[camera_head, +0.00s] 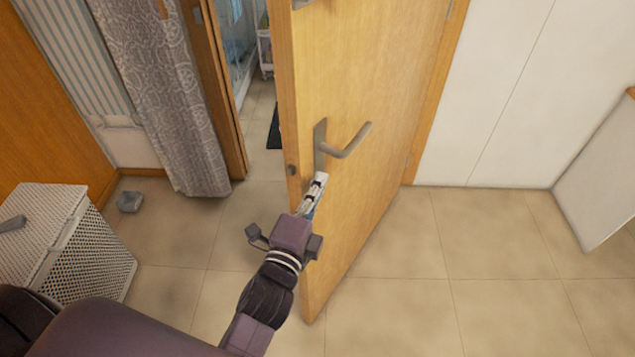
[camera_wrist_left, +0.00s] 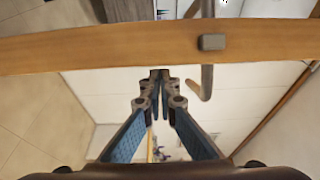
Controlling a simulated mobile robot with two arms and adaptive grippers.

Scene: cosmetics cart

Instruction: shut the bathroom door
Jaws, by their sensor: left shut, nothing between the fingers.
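The wooden bathroom door (camera_head: 370,90) stands ajar in the head view, with a gap to the left of its free edge. Its metal lever handle (camera_head: 347,143) is on the face toward me. My left gripper (camera_head: 319,180) is shut and empty, with its tips just below the handle, near the free edge. In the left wrist view, the door's edge (camera_wrist_left: 110,48) crosses the top, with the latch (camera_wrist_left: 212,42) and the handle (camera_wrist_left: 207,80) right of the fingertips (camera_wrist_left: 160,78). I cannot tell whether the fingers touch the door. My right gripper is not in view.
A grey patterned curtain (camera_head: 160,90) hangs left of the doorway. A white perforated basket (camera_head: 85,265) and a small grey object (camera_head: 130,202) stand on the floor at left. A white panel (camera_head: 600,180) stands at right. The tiled floor (camera_head: 480,235) right of the door is clear.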

